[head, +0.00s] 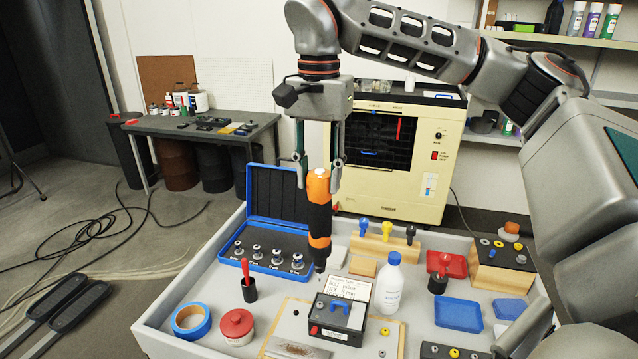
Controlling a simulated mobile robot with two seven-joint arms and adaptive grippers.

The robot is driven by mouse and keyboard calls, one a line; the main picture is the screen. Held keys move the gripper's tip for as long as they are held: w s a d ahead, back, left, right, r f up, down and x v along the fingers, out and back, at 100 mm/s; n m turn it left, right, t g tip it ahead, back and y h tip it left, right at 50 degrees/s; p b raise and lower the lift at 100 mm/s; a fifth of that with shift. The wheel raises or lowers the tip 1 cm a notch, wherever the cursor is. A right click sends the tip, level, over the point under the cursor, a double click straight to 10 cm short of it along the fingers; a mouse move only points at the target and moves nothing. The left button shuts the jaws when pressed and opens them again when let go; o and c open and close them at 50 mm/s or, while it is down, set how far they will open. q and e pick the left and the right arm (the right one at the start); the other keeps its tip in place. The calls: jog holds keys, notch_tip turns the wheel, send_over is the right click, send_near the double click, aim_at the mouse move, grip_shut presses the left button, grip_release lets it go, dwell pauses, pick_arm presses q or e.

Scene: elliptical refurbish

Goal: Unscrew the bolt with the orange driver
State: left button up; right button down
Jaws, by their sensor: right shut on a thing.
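The orange driver (319,190) hangs upright, with an orange and black body and a dark tip pointing down. My right gripper (318,165) is shut on its upper part, a finger on each side. The tip ends by the upper left edge of a white label card (347,288), behind a dark box with a blue handle (336,327). I cannot tell whether the tip touches anything. I cannot make out the bolt for certain; it may be hidden by the tip or box. My left gripper is not in view.
The grey tray (173,297) holds a blue socket case (262,259), a red-handled tool in a black holder (248,281), blue tape (191,322), a red-lidded jar (237,327) and a white bottle (389,284).

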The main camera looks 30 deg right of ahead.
aim_at(319, 207)
jog(key=shift+r, duration=0.15)
jog(key=shift+r, duration=0.35)
jog(key=shift+f, duration=4.2)
jog(key=shift+r, duration=0.15)
jog(key=shift+r, duration=4.35)
